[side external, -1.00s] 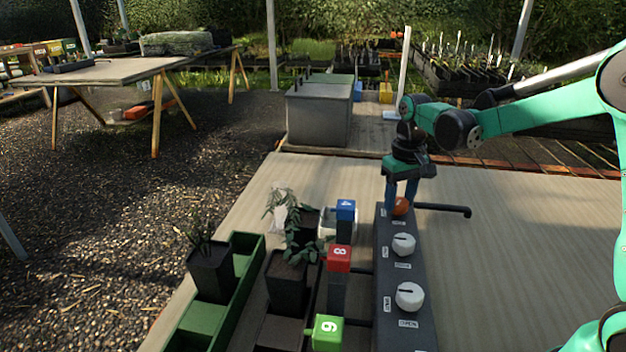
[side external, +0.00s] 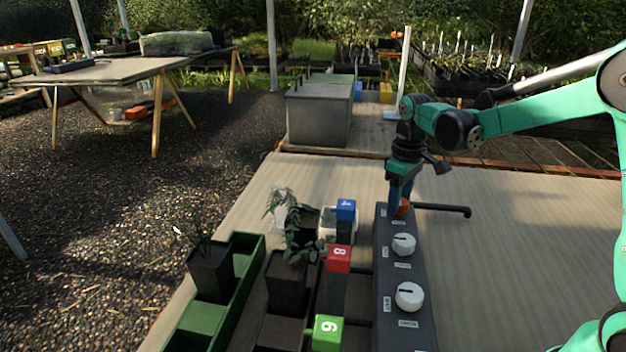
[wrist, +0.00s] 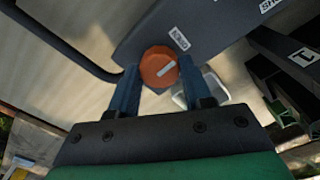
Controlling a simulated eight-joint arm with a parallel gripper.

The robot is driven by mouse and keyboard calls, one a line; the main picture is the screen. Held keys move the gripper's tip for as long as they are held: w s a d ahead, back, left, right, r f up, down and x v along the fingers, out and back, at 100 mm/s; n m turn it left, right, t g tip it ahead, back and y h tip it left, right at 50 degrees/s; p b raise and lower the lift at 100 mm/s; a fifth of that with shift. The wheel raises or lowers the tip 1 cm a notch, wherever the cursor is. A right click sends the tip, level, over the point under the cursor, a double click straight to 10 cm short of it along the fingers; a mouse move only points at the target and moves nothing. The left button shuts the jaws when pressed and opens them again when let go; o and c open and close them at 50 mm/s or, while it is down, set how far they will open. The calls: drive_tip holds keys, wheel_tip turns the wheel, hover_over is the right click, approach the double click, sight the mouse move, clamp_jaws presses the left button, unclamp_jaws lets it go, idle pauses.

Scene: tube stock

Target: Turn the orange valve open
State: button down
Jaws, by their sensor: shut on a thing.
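In the side view the valve (side external: 403,207) is partly hidden by my fingers. My gripper (side external: 401,200) points down over it. In the wrist view the blue fingers of my gripper (wrist: 160,82) stand on either side of the knob, shut on it. A small label (wrist: 179,38) sits on the panel beside the knob; another label at the picture's top edge is cut off.
Two white knobs (side external: 404,244) (side external: 409,296) sit nearer on the panel. A black pipe (side external: 443,208) extends right from the valve end. Left of the panel stand blue (side external: 345,210), red (side external: 339,258) and green (side external: 327,333) numbered blocks and potted plants (side external: 287,281). The tabletop at right is clear.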

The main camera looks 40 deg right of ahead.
drive_tip(key=shift+c, duration=1.8)
unclamp_jaws()
drive_tip(key=shift+r, duration=2.8)
drive_tip(key=s+a+t, duration=0.2)
drive_tip(key=a, duration=0.1)
drive_tip(key=s+a+m+t, duration=0.1)
drive_tip(key=s+a+t, duration=0.1)
drive_tip(key=s+a, duration=0.1)
drive_tip(key=s+a+m+t, duration=0.1)
drive_tip(key=s+a+t, duration=0.1)
drive_tip(key=s+a, duration=0.1)
drive_tip(key=shift+s+a+r+t, duration=0.15)
drive_tip(key=shift+s+a+t, duration=0.05)
drive_tip(key=shift+s+t, duration=0.1)
drive_tip(key=shift+s+a+f+t, duration=0.25)
drive_tip(key=shift+t, duration=0.05)
